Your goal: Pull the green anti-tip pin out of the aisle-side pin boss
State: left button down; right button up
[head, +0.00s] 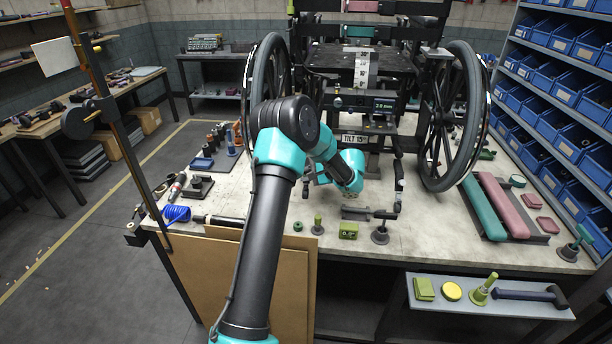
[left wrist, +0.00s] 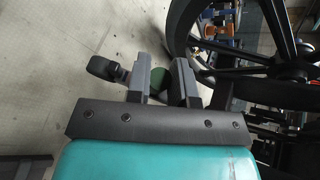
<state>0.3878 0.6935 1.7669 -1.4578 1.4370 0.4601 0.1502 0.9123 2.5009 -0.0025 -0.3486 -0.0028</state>
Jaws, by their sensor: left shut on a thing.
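The wheelchair (head: 372,85) stands upright on the bench, with a large black wheel on each side. My left gripper (left wrist: 162,84) is low beside its frame, by the left wheel. In the left wrist view, a dark green rounded part, seemingly the green pin (left wrist: 159,72), sits between the two grey fingers, and the gripper is shut on it. Whether the pin is still inside its boss cannot be told. In the head view my own wrist hides the fingertips, the pin and the boss. My right gripper is in neither view.
The left wheel (left wrist: 218,50) is close to the right finger in the left wrist view, and a black rounded part (left wrist: 104,68) lies left of the fingers. A green block (head: 348,231) and small fittings stand along the front of the bench (head: 440,222).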

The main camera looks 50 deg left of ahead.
pick_arm(q)
jog(key=shift+s+d+r, duration=0.55)
jog(key=shift+s+r, duration=0.15)
jog(key=shift+r, duration=0.05)
jog(key=shift+s+d+r, duration=0.55)
jog(key=shift+s+r, duration=0.1)
jog(key=shift+r, duration=0.1)
dwell(0.6)
